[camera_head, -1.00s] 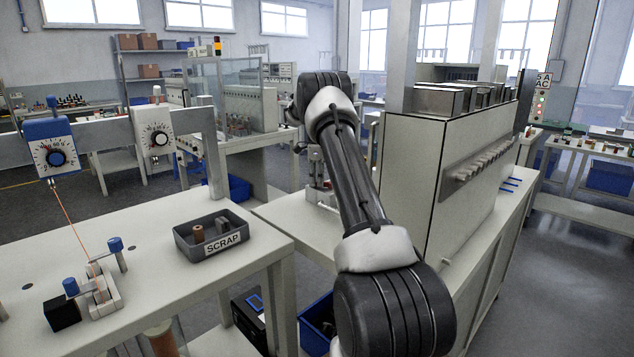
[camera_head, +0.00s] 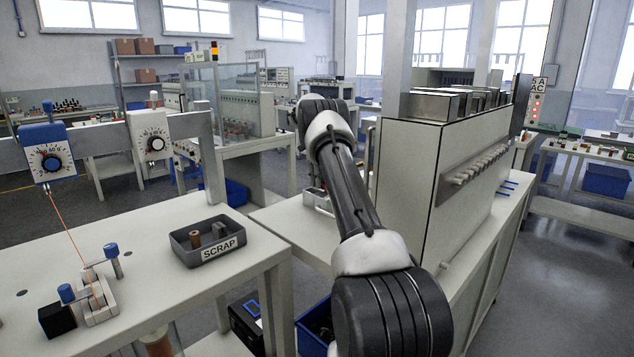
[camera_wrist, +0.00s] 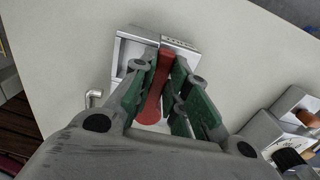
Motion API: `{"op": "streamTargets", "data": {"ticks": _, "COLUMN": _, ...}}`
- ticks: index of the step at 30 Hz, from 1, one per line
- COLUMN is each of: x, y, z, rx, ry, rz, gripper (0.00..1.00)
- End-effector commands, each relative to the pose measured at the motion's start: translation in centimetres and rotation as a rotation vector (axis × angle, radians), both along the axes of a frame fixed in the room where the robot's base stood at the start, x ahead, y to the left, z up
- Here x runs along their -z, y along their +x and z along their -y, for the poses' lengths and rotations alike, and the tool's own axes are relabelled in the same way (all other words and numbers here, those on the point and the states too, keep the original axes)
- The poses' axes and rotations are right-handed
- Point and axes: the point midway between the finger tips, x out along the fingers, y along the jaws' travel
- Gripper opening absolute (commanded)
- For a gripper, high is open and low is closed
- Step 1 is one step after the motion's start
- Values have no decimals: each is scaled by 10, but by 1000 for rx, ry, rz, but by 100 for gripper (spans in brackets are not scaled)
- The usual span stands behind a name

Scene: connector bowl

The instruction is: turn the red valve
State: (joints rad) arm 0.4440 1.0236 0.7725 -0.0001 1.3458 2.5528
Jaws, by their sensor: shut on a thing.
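The red valve (camera_wrist: 155,95) shows in the wrist view as a long red handle over a pale metal block (camera_wrist: 130,50) on a light table. My gripper (camera_wrist: 168,75) is shut on the red handle, with its green-padded fingers on either side of it. The fingers hide parts of the handle and the block. In the head view my arm reaches away toward the bench at centre, and the gripper and valve are hidden behind it.
A grey SCRAP tray (camera_head: 180,245) and a small clamp fixture (camera_head: 98,300) stand on the left table. A tall pale cabinet (camera_head: 405,190) stands close to the right of my arm. In the wrist view, another metal fixture (camera_wrist: 290,115) lies at right.

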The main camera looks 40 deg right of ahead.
Motion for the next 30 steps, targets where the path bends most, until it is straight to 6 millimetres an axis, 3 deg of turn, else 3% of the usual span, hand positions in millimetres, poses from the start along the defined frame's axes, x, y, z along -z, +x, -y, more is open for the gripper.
{"op": "streamTargets", "data": {"ticks": 16, "x": -1, "y": 1, "z": 2, "rx": 23, "ry": -2, "rz": 3, "gripper": 0}}
{"op": "streamTargets", "data": {"ticks": 17, "x": -1, "y": 1, "z": 2, "rx": 23, "ry": -2, "rz": 3, "gripper": 21}}
{"op": "streamTargets", "data": {"ticks": 20, "x": -1, "y": 1, "z": 2, "rx": 23, "ry": -2, "rz": 3, "gripper": 38}}
{"op": "streamTargets", "data": {"ticks": 30, "x": -3, "y": 1, "z": 1, "rx": 21, "ry": -1, "rz": 1, "gripper": 38}}
